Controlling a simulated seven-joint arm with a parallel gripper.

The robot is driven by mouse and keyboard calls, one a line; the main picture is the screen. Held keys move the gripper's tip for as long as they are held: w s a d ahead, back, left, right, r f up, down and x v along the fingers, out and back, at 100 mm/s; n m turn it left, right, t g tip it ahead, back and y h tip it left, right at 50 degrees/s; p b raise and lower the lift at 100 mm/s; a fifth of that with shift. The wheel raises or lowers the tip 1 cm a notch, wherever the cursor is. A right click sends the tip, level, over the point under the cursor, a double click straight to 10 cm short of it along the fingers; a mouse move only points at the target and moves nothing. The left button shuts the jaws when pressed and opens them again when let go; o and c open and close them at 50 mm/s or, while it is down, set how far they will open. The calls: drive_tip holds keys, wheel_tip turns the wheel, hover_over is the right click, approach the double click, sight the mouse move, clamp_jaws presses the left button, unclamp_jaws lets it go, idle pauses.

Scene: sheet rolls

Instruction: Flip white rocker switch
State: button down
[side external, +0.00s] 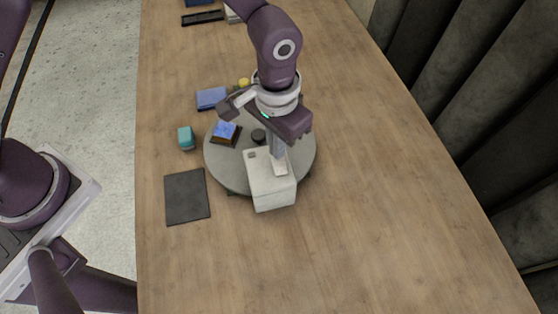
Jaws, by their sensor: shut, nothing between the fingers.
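A white box-shaped unit (272,194) stands at the front of a round grey disc (222,165). A small dark mark shows on its top near the left corner. A pale raised piece on its top right may be the white rocker switch, but my fingers partly cover it and its tilt cannot be told. My gripper (279,158) points down at the top of the unit, shut and empty. Its fingertips are at or just above the pale piece; contact cannot be told.
On the disc are a blue-topped piece on a dark base (225,132) and a dark round knob (258,135). A teal block (186,138), black mat (187,196) and blue box (211,98) lie left. The table's right side (400,200) is clear.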

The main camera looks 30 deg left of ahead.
drive_tip(key=shift+f, duration=0.65)
drive_tip(key=shift+r, duration=3.55)
